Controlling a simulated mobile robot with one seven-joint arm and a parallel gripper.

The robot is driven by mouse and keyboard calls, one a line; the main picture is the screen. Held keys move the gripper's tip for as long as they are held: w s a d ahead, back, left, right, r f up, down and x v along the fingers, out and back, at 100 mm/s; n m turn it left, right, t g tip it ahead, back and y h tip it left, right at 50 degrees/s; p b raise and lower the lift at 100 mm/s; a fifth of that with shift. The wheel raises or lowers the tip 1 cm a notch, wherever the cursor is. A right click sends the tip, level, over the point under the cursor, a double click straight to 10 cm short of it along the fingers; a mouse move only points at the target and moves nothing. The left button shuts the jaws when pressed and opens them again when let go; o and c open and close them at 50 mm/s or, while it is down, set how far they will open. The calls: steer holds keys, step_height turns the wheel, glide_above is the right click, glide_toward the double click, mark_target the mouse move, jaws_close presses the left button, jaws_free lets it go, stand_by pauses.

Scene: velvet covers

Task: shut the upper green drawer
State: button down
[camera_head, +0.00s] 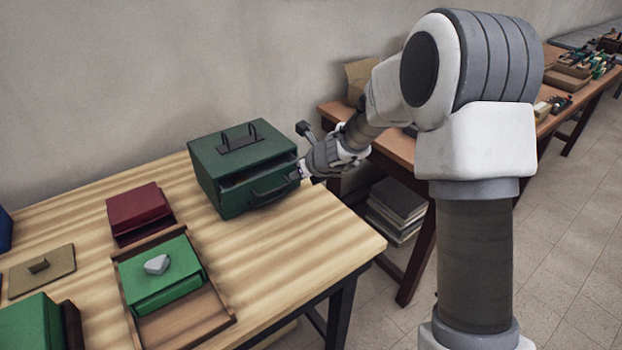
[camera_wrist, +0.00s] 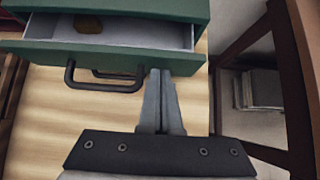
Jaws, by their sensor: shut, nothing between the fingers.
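The dark green cabinet (camera_head: 243,165) stands at the back right of the wooden table. Its upper drawer (camera_head: 262,186) is partly open, with a dark handle on its front. In the wrist view the open drawer (camera_wrist: 110,62) shows a pale inside with a small brown thing (camera_wrist: 88,23) in it. My gripper (camera_head: 303,170) is at the right end of the drawer front. In the wrist view its shut fingers (camera_wrist: 160,75) overlap the right end of the drawer front, right of the handle (camera_wrist: 105,86). I cannot tell whether they touch it.
A green box with a grey stone (camera_head: 157,264) sits in a brown tray (camera_head: 205,318). A dark red box (camera_head: 139,208) stands behind it. Another green box (camera_head: 32,327) is at the front left. Bare tabletop (camera_head: 310,255) lies before the cabinet. Another table (camera_head: 398,148) is at right.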

mark_target(291, 166)
steer(key=w+a, duration=0.1)
steer(key=w+p, duration=0.1)
steer(key=shift+w+a+r, duration=0.1)
steer(key=shift+w+a, duration=0.25)
steer(key=shift+a, duration=0.05)
steer(key=shift+w+a, duration=0.15)
steer(key=shift+w, duration=0.05)
steer(key=shift+r, duration=0.1)
